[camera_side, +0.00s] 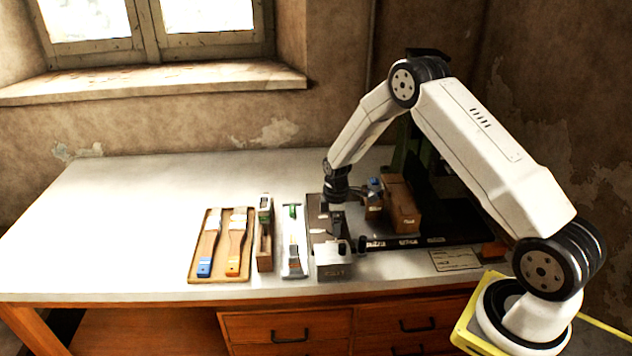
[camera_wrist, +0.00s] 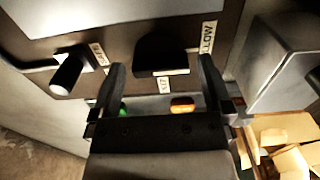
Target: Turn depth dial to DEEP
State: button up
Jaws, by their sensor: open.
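The depth dial is a black knob (camera_wrist: 161,52) on a dark brown panel (camera_wrist: 120,35) in the wrist view. A white label ending in "LLOW" (camera_wrist: 209,38) sits at its right. A smaller white label (camera_wrist: 165,84) lies just below it, too small to read surely. My gripper (camera_wrist: 160,66) is open, with one finger on each side of the knob; I cannot tell whether either touches it. In the side view my gripper (camera_side: 338,203) is low over the dark panel, and the arm hides the dial.
Brown blocks (camera_side: 400,207) are right of my gripper. Paintbrushes (camera_side: 236,240) on a tray lie left; the far-left bench is clear.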

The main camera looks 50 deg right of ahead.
jog(key=shift+f, duration=0.1)
jog(key=c, duration=1.1)
jog(key=shift+m, duration=0.4)
jog(key=m, duration=0.3)
jog(key=shift+w, duration=0.1)
jog(key=m, duration=0.9)
jog(key=shift+m, duration=0.3)
jog(key=m, duration=0.4)
jog(key=shift+w+m, duration=0.1)
jog(key=shift+m, duration=0.2)
